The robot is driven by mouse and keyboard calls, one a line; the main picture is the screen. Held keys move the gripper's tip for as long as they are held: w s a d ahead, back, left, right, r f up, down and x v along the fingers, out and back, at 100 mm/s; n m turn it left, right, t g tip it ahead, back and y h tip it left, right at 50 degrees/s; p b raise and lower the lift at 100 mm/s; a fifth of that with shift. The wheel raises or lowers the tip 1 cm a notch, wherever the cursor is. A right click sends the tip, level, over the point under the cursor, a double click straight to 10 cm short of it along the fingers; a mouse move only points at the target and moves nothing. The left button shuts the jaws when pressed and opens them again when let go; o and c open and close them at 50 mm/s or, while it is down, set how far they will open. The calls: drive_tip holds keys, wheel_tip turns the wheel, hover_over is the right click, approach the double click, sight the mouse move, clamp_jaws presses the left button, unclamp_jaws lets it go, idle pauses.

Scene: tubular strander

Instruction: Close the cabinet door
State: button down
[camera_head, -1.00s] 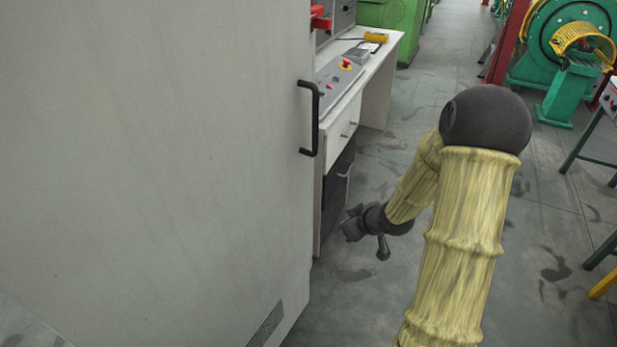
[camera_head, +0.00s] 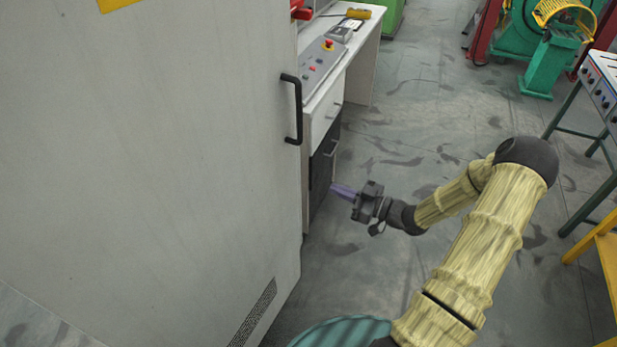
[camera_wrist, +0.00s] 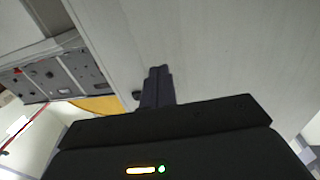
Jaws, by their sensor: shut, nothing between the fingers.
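The cabinet door (camera_head: 150,150) is a large light-grey panel filling the left of the head view, with a black bar handle (camera_head: 297,110) near its right edge and a vent grille low down. It also shows as a pale surface in the wrist view (camera_wrist: 220,50). My gripper (camera_head: 343,190) is to the right of the door's edge and lower than the handle, apart from the door in the head view. Its fingers are together and empty; they also show in the wrist view (camera_wrist: 158,85). Whether the door stands open is hard to tell from these frames.
A desk with a control panel (camera_head: 322,70) and drawers (camera_head: 325,125) stands behind the door's edge. Grey floor (camera_head: 420,110) is clear to the right of it. A green machine (camera_head: 550,65) and a table (camera_head: 598,85) stand at the right.

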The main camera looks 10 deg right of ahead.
sight(286, 170)
drive_tip(key=p+x, duration=0.2)
drive_tip(key=x, duration=1.1)
drive_tip(key=shift+w+a+f, duration=0.1)
drive_tip(key=shift+w+a, duration=0.15)
drive_tip(key=shift+w, duration=0.1)
drive_tip(key=shift+s, duration=0.1)
